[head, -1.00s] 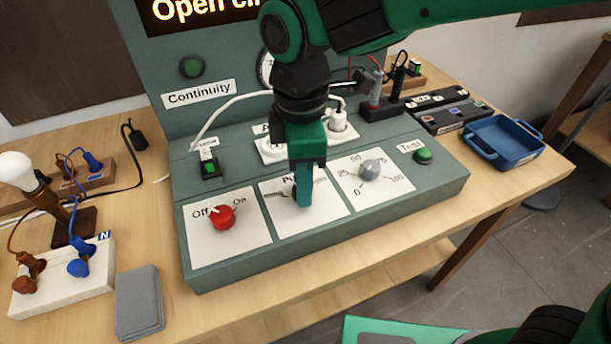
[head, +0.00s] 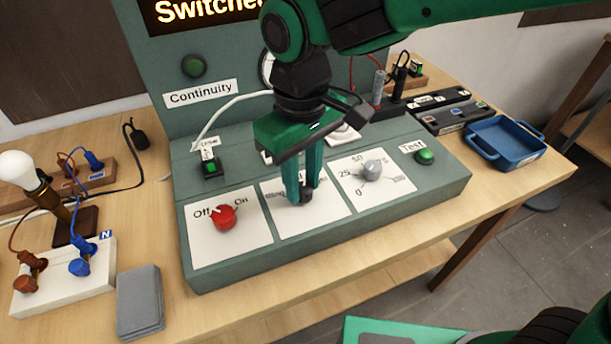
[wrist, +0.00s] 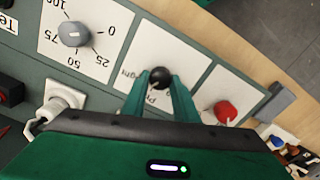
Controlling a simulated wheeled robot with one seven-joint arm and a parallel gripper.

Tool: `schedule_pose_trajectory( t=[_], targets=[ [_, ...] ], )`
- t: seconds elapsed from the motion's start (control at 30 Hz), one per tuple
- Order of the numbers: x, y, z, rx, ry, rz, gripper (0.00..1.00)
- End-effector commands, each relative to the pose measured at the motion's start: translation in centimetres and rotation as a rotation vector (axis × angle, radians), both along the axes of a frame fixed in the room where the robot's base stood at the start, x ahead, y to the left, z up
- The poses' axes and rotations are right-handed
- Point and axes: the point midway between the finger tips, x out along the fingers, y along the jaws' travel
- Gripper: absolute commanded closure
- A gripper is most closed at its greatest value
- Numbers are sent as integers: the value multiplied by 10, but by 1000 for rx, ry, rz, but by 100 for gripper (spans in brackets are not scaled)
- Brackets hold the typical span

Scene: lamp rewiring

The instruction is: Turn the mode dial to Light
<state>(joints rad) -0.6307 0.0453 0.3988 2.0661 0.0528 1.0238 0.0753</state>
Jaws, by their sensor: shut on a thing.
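The mode dial is a black knob (head: 306,194) on the middle white plate (head: 290,222) of the green test panel. It also shows in the wrist view (wrist: 160,77), between my fingertips. My gripper (head: 308,186) reaches down from above and is shut on the black knob. In the wrist view my two teal fingers (wrist: 163,88) sit one on each side of the knob. The plate's lettering is partly hidden by the fingers; in the wrist view "ight" shows on the left of the knob and "P" near the fingers.
A red Off/On knob (head: 223,217) is left of the middle plate, and a grey 0–100 knob (head: 372,170) is right. A green Test button (head: 425,157), a blue tray (head: 507,143) and a lamp (head: 22,172) stand around. A grey block (head: 140,302) lies at the front left.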

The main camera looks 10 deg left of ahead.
Motion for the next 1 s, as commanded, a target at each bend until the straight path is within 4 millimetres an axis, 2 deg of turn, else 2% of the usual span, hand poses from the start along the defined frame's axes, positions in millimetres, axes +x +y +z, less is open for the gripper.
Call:
schedule_pose_trajectory(
  t=[0.03, 0.5, 0.8, 1.0],
  targets=[
    [6, -1, 2, 4, -7, -60, 96],
    [5, -3, 1, 1, -4, -487, 96],
    [4, -3, 1, -1, -2, -670, 96],
    [3, -3, 0, -4, -1, -731, 96]
  ],
)
